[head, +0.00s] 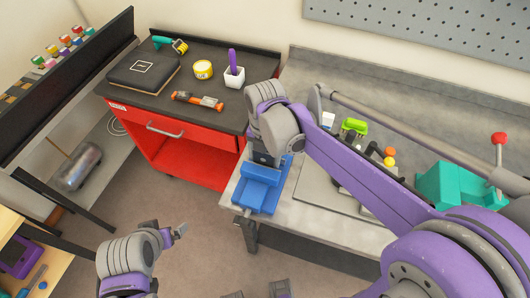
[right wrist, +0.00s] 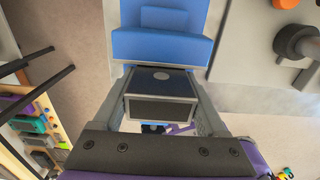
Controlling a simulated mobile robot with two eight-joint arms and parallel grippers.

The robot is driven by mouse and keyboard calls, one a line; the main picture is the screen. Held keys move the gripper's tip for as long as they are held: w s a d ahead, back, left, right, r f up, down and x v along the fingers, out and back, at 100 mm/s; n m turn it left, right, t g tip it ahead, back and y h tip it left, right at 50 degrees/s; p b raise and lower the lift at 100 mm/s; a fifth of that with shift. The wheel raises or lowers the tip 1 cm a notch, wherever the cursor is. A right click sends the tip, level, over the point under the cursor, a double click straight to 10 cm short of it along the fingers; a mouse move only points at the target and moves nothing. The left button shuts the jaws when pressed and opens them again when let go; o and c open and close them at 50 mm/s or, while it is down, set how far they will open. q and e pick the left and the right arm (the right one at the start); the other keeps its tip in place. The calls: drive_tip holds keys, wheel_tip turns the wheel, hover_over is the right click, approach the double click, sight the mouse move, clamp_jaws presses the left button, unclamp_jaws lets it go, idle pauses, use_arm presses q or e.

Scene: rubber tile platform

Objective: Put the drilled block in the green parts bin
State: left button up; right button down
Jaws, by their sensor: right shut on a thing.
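My right gripper (head: 264,157) points down at the blue vise (head: 258,190) on the front left corner of the grey bench. In the right wrist view, its fingers (right wrist: 162,105) are shut on a dark grey block (right wrist: 160,80) with a pale round spot on top, seemingly the drilled block. The blue vise (right wrist: 160,48) is just beyond it; I cannot tell whether they touch. A teal-green bin-like thing (head: 450,187) stands at the right of the bench, partly behind my right arm. My left gripper (head: 181,231) is low at the left over the floor, its fingers barely visible.
A red cart (head: 190,155) left of the bench carries a dark case (head: 144,73), yellow tape (head: 203,69) and a white cup (head: 234,76). A lime-green thing (head: 354,126) and small parts lie mid-bench. A red-knobbed lever (head: 499,139) rises near the teal bin.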

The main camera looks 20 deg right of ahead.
drive_tip(key=shift+w+r, duration=0.1)
unclamp_jaws()
drive_tip(key=shift+f, duration=0.3)
drive_tip(key=r, duration=1.1)
drive_tip(key=shift+s, duration=0.25)
